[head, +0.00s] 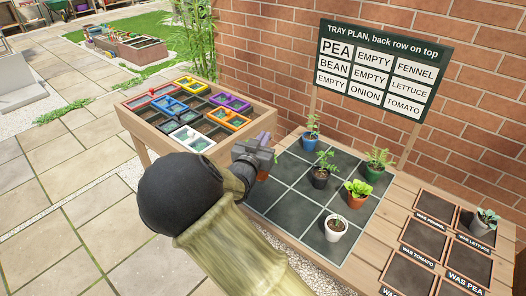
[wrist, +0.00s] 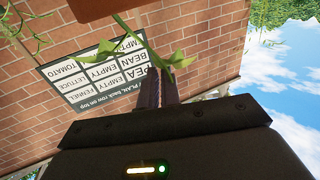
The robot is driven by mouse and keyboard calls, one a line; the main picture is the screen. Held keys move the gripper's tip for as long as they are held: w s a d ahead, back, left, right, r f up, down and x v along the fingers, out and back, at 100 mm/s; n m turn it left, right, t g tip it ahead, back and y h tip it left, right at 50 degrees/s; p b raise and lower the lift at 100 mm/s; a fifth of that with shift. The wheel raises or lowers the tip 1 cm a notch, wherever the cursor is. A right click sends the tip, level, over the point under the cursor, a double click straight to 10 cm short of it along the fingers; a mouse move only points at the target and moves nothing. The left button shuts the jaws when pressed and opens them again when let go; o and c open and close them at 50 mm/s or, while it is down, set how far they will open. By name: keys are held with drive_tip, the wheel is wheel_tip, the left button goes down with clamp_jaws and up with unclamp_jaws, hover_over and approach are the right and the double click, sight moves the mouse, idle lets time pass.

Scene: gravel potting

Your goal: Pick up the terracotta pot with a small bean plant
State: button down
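The terracotta pot is mostly out of view. In the wrist view its brown-orange side (wrist: 95,8) is cut off at the top edge, and a thin green plant (wrist: 140,38) with a few broad leaves runs from it. In the head view, an orange patch (head: 262,176) under my gripper may be the same pot, mostly hidden. My gripper (wrist: 160,78) has its two fingers close together. The fingertips overlap the stem in the picture, apart from the pot's visible side; I cannot tell whether they touch the stem. In the head view my gripper (head: 263,142) is at the tray's left side.
The dark gridded tray (head: 287,203) holds blue (head: 310,143), black (head: 319,179), green (head: 372,175), orange (head: 355,201) and white (head: 335,231) pots. A plan board (head: 382,67) stands behind. Labelled squares and a succulent (head: 487,218) lie right. A planter of coloured frames (head: 143,112) stands left.

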wheel_tip(320, 180, up, 2)
drive_tip(key=shift+r, duration=0.2)
drive_tip(key=shift+w, duration=0.1)
idle(0.5)
